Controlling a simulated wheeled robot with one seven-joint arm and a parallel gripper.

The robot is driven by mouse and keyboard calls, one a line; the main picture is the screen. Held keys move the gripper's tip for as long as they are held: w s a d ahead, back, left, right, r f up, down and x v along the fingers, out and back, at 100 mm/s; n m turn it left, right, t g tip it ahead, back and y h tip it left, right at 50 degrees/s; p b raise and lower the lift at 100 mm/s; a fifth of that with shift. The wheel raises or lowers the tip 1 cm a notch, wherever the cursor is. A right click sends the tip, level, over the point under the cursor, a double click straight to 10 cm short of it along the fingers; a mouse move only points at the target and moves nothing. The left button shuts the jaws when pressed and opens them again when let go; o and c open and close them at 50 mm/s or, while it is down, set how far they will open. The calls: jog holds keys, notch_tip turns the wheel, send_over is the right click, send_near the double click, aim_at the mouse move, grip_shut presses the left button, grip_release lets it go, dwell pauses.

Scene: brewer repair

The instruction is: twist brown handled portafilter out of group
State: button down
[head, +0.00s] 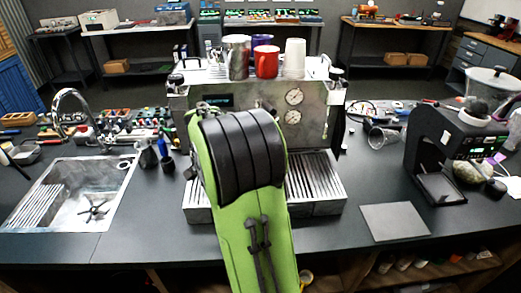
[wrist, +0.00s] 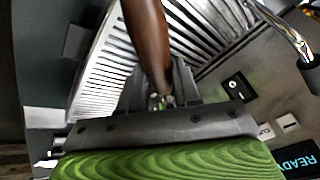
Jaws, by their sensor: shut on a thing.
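The espresso machine (head: 320,125) stands on the dark counter in the head view, with two gauges and a slatted drip tray (head: 318,180). My green and black arm covers its middle and hides my gripper and the group there. In the wrist view a brown handle (wrist: 149,40) of the portafilter runs from the top edge down to my gripper (wrist: 160,98). My gripper is shut on the brown handled portafilter near the handle's lower end. The drip tray slats (wrist: 105,75) lie behind the handle. The portafilter's basket and the group are hidden, so I cannot tell whether they are joined.
Cups and a red mug (head: 266,62) stand on the machine. A sink (head: 80,195) is at left, a grinder (head: 440,150) and a flat grey mat (head: 395,221) at right. A steam wand (wrist: 285,28) shows in the wrist view.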

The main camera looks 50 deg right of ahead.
jog(key=shift+a+b, duration=0.8)
jog(key=shift+a, duration=2.85)
jog(key=shift+r, duration=0.1)
